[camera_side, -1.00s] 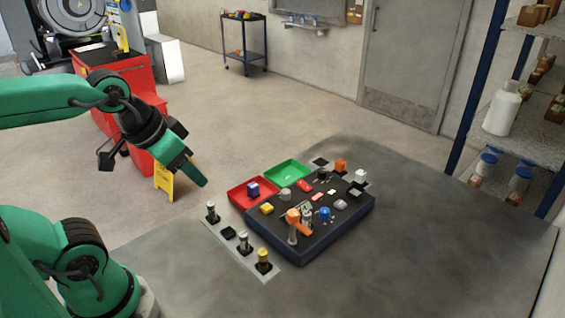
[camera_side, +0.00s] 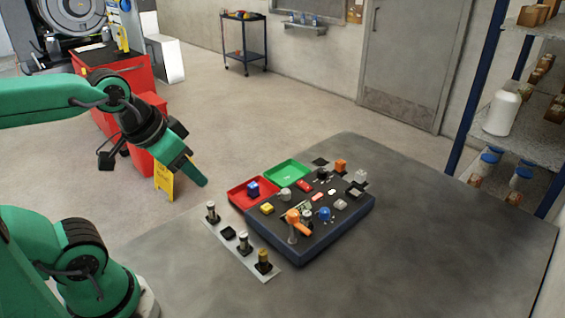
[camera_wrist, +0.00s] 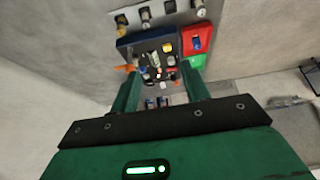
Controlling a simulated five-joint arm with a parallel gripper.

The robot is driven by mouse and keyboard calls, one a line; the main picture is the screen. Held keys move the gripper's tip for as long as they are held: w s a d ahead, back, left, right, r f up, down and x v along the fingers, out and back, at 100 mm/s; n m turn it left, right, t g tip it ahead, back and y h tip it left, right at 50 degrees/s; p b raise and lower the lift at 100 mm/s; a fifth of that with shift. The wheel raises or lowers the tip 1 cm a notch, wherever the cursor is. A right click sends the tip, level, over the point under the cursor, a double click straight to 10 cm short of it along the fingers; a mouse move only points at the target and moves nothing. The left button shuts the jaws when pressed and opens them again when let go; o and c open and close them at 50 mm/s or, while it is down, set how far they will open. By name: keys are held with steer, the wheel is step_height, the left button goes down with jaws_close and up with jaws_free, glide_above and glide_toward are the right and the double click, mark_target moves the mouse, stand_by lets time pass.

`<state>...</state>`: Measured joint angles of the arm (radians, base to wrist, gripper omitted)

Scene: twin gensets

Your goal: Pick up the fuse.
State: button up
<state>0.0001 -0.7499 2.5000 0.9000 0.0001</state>
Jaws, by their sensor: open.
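Several small cylinders with metal caps, which look like cartridge fuses, stand upright on a pale strip (camera_side: 222,241) at the near left of the dark box. Two are silver-topped, the far cylinder (camera_side: 211,211) and the middle cylinder (camera_side: 244,241); the yellow-topped cylinder (camera_side: 263,260) is nearest. I cannot tell for sure which one is the fuse. The cylinders also show at the top of the wrist view, the yellowish one (camera_wrist: 121,27) at the left. My gripper (camera_side: 200,180) is open and empty, in the air left of the red tray, apart from everything.
The dark box (camera_side: 300,253) carries several small parts and an orange-handled tool (camera_side: 294,219). A red tray (camera_side: 237,197) with a blue block and a green tray (camera_side: 291,165) adjoin it. A black socket (camera_side: 228,233) sits on the strip. The table (camera_side: 420,240) is clear at the right.

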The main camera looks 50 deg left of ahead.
steer(key=shift+w, duration=0.15)
stand_by(0.7)
steer(key=n+g, duration=0.5)
steer(key=g, duration=0.1)
glide_above(307, 213)
step_height(307, 213, down, 10)
steer(key=shift+r, duration=0.1)
steer(key=shift+f, duration=0.3)
steer(key=shift+f, duration=0.1)
steer(key=shift+f, duration=1.2)
steer(key=shift+f, duration=0.1)
steer(key=shift+f, duration=2.5)
